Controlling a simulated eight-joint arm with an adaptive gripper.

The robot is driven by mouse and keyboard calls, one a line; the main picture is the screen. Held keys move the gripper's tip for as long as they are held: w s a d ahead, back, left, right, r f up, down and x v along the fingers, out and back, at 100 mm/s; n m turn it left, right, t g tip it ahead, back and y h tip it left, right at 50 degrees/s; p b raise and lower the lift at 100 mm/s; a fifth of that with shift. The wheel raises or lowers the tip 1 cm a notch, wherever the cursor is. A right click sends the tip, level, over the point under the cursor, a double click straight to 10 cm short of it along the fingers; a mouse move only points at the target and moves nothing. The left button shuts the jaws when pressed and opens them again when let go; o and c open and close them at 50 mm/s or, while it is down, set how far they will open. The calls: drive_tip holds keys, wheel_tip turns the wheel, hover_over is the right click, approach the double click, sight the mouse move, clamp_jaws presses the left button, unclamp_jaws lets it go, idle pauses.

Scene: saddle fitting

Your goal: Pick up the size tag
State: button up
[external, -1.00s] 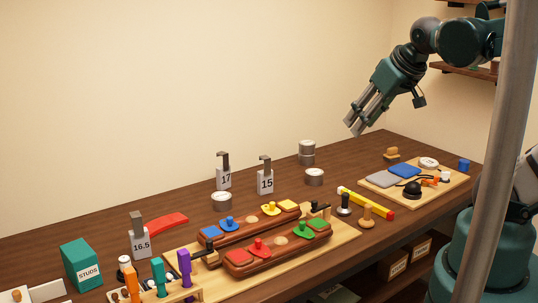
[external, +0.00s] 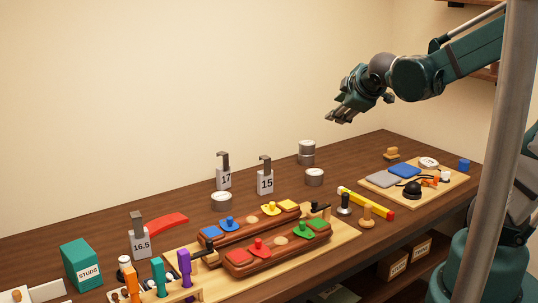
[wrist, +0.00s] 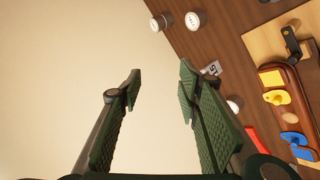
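A round white tag with dark print (external: 429,162), too small to read, lies on the wooden tray at the right. Grey upright blocks labelled 17 (external: 224,178), 15 (external: 265,181) and 16.5 (external: 140,245) stand on the bench, each with a hook-like top. I cannot tell which of these is the size tag. The 15 block also shows in the wrist view (wrist: 211,69), right of the fingers. My gripper (external: 338,113) is high above the back of the bench, apart from everything. In the wrist view my gripper (wrist: 159,88) is open with nothing between its fingers.
The wooden tray (external: 400,202) also holds blue and grey pads and a black knob. Metal tins (external: 314,177) stand near the back. Two brown saddle pieces (external: 275,257) with coloured parts lie mid-bench. A yellow-red bar (external: 366,203) lies left of the tray.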

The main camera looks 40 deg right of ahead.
drive_tip(key=w+f+n+t+h+b, duration=0.1)
drive_tip(key=w+f+n+t+b, duration=0.15)
drive_tip(key=w+n, duration=0.5)
drive_tip(key=w+a+f+n+t+y+b, duration=0.3)
drive_tip(key=w+a+f+n+t+b, duration=0.2)
drive_tip(key=w+f+n, duration=0.8)
drive_tip(key=w+a+n+b, duration=0.2)
drive_tip(key=a+n+b, duration=0.1)
drive_tip(key=a+n, duration=0.1)
drive_tip(key=shift+a+n, duration=0.15)
drive_tip(key=shift+n, duration=0.5)
drive_tip(key=shift+f, duration=0.15)
drive_tip(key=shift+f+b, duration=0.6)
drive_tip(key=shift+f, duration=0.5)
